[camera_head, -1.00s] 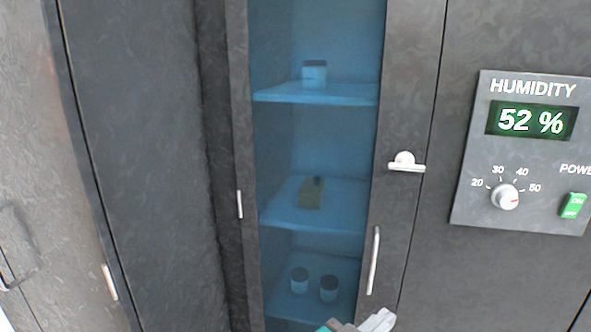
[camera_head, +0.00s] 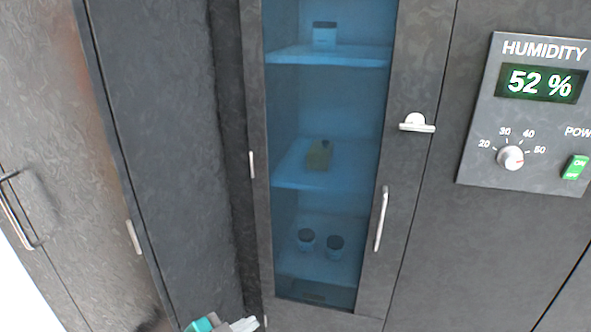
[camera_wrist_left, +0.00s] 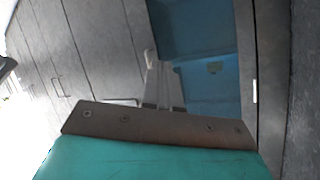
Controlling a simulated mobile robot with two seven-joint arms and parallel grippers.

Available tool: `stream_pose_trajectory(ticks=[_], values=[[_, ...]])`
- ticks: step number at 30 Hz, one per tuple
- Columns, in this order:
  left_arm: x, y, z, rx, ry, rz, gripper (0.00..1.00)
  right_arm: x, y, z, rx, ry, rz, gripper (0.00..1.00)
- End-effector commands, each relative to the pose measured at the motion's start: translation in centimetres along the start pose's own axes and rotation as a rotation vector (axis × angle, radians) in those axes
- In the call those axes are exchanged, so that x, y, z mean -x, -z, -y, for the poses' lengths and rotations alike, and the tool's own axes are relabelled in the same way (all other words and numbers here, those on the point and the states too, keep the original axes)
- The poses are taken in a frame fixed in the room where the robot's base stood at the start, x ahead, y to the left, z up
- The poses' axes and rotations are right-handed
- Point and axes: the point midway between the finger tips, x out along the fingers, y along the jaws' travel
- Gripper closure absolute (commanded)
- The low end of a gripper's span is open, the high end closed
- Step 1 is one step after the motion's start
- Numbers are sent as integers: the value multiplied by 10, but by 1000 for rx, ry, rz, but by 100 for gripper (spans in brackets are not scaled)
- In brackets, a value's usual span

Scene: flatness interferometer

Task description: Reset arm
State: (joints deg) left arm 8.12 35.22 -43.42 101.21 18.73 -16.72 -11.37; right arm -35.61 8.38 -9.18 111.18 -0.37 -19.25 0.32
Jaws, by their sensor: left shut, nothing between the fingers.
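My left gripper (camera_head: 243,325) shows at the bottom edge of the head view, partly cut off, in front of the lower part of the cabinets. Its teal body and pale fingers show. In the left wrist view the fingers (camera_wrist_left: 163,85) are together and empty. They point toward the cabinet with the blue glass door (camera_head: 330,120), and I see no contact with it. My right gripper is in neither view.
The glass door is closed, with a vertical handle (camera_head: 381,218) and a latch (camera_head: 416,123). Jars (camera_head: 335,246) and a small box (camera_head: 319,155) stand on shelves behind it. A humidity panel (camera_head: 475,142) reading 52 % is at right. Dark cabinet doors (camera_head: 160,130) stand at left.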

Motion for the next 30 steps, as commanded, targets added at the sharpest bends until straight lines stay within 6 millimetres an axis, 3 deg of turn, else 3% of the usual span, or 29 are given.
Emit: stream_pose_trajectory(ticks=[1,8,15,23,30], values=[[7,-10,-8,35,8,16,100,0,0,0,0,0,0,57],[48,-62,-13,122,83,120,100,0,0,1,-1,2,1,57],[113,-125,-18,185,174,274,100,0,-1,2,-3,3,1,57],[182,-174,-20,200,248,426,100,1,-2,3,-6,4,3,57],[147,-146,-55,420,307,347,100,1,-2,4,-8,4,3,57]])
